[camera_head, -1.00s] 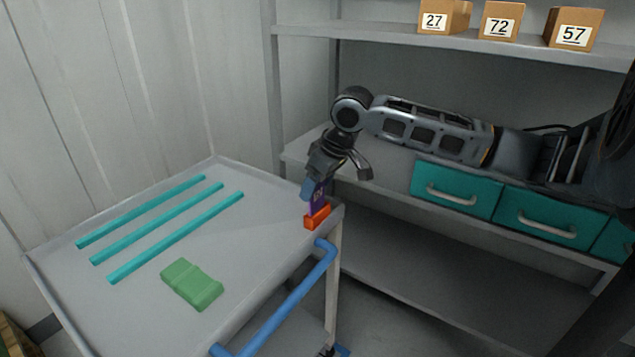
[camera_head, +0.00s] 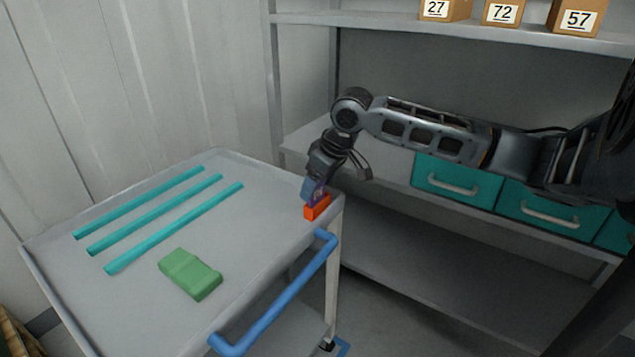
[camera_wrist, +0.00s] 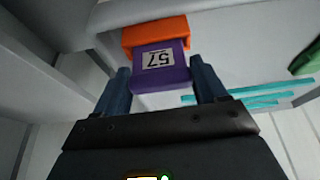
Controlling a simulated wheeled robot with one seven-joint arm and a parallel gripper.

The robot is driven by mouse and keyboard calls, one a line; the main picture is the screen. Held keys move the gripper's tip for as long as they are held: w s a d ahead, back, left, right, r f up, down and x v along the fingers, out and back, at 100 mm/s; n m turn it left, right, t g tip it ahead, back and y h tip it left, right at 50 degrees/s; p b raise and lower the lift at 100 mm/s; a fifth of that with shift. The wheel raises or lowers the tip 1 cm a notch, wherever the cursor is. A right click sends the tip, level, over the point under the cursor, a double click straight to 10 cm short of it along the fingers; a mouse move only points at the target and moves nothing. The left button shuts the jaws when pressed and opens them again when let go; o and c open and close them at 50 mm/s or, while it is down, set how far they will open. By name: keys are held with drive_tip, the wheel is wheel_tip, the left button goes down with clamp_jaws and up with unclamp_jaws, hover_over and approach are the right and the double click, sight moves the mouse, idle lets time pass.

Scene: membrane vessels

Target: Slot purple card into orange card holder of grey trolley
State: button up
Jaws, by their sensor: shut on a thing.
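The purple card (camera_wrist: 160,72) shows in the wrist view with a white label reading 57, upside down there. My gripper (camera_wrist: 160,88) is shut on the card, with a blue finger at each side of it. The orange card holder (camera_head: 317,207) sits at the right corner of the grey trolley (camera_head: 130,310). In the head view my gripper (camera_head: 313,190) is right above the holder. In the wrist view the card's far end meets the orange card holder (camera_wrist: 155,34); how deep it sits inside is hard to tell.
Several teal rods (camera_head: 160,215) and a green block (camera_head: 190,274) lie on the trolley top. A blue handle (camera_head: 280,300) runs along its side. Behind stands a grey shelf (camera_head: 400,250) with teal drawers (camera_head: 455,185) and numbered boxes (camera_head: 502,12).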

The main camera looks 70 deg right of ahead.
drive_tip(key=shift+f, duration=0.2)
drive_tip(key=o, duration=1.1)
drive_tip(key=v, duration=0.7)
drive_tip(key=shift+s+r, duration=0.25)
drive_tip(key=shift+r, duration=0.1)
